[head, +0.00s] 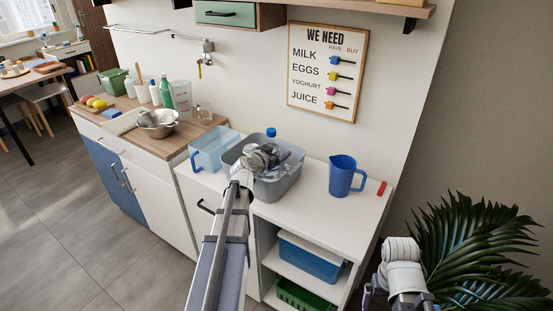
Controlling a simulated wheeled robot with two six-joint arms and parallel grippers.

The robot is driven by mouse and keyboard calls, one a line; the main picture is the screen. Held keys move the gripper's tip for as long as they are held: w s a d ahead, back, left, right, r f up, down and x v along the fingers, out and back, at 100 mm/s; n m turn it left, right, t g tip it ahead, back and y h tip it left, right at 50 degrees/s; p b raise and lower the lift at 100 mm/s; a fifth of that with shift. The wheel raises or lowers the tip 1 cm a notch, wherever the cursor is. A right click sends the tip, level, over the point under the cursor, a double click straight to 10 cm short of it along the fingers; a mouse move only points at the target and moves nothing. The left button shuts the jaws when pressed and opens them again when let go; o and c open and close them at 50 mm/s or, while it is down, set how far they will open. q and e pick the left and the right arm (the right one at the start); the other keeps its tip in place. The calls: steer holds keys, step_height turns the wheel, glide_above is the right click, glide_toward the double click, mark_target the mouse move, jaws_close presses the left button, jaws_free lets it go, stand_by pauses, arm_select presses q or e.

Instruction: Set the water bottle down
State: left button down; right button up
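A clear water bottle with a blue cap (271,133) shows at the grey tub (293,180) on the white counter. My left gripper (275,154) is at the bottle, over the tub. Its wrist hides much of the bottle and the fingers, so I cannot tell whether the fingers are closed on it or whether the bottle touches the tub. My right gripper (398,299) is low at the right, away from the counter, cut by the bottom edge. Its fingers cannot be made out.
A clear blue container (212,150) stands left of the tub. A blue jug (342,176) and a small red item (381,188) stand to the right, with bare counter around them. A metal bowl (158,121) and several bottles stand on the wooden worktop. A plant (480,250) is at right.

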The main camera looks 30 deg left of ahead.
arm_select(q)
steer(key=shift+f, duration=0.4)
arm_select(e)
steer(key=shift+f, duration=0.45)
arm_select(q)
steer(key=shift+f, duration=0.1)
arm_select(e)
steer(key=shift+f, duration=0.1)
arm_select(q)
jaws_free()
steer(key=p+v, duration=0.3)
steer(key=v, duration=0.9)
steer(key=shift+p, duration=0.35)
arm_select(e)
step_height(320, 180, up, 4)
steer(key=shift+f, duration=0.1)
